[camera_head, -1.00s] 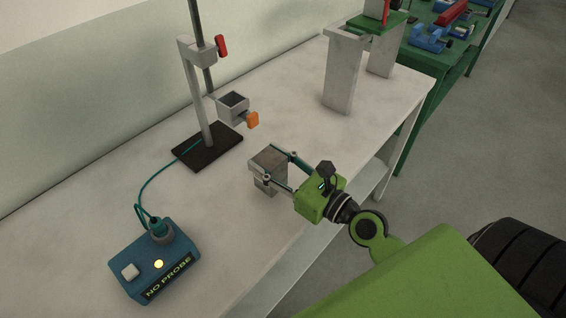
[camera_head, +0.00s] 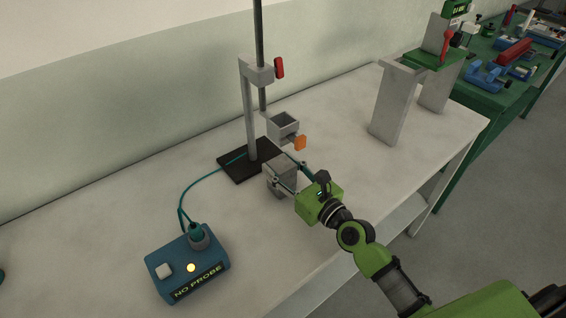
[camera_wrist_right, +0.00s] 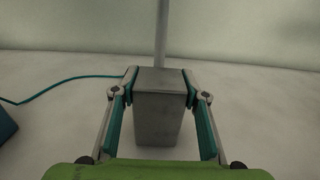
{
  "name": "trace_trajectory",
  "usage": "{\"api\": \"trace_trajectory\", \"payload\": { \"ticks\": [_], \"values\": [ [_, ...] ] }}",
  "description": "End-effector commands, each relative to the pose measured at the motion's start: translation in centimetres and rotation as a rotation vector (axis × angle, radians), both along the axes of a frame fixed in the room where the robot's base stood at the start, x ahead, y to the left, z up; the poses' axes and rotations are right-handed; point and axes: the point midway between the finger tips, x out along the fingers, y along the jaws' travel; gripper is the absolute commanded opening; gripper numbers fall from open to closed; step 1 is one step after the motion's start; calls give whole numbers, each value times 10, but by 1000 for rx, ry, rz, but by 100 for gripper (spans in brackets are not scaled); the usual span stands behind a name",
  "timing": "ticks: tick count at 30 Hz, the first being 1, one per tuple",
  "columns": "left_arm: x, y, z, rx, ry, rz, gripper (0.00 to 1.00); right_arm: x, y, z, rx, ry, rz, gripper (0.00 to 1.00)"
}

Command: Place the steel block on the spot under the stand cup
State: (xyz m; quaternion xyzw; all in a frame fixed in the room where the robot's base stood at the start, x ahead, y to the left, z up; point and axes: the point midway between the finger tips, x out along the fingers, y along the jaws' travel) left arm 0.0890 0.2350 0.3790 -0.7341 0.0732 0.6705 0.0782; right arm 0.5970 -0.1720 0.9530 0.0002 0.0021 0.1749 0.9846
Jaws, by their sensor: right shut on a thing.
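The steel block (camera_head: 279,177) is a grey upright block. My right gripper (camera_head: 283,169) is shut on it, with one finger on each side. In the right wrist view the block (camera_wrist_right: 158,112) fills the space between the fingers (camera_wrist_right: 160,86). The stand cup (camera_head: 282,127) is a square grey open cup with an orange knob (camera_head: 300,143), held on the stand's post above the dark base (camera_head: 235,167). The block is near the front right of that base and lower than the cup in the picture. I cannot tell if it touches the table. My left gripper is not in view.
A blue box (camera_head: 188,266) reading NO PROBE stands front left, with a teal cable (camera_head: 183,193) running to the stand. A grey upright support (camera_head: 393,105) stands back right on the white table (camera_head: 130,190). A green bench (camera_head: 500,100) is beyond.

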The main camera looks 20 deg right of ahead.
Motion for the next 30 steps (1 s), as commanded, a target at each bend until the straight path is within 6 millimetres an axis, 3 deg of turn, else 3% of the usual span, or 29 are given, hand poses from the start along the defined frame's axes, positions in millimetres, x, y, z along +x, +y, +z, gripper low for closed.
{"api": "trace_trajectory", "payload": {
  "ticks": [14,15,16,30],
  "values": [
    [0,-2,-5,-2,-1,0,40,1,-1,-3,4,-13,-4,0],
    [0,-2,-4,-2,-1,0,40,0,0,-6,1,-2,-1,51],
    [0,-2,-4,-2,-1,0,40,0,0,-6,1,-2,-1,58],
    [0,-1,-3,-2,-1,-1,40,-5,-2,-5,1,-1,-1,58]
  ]
}}
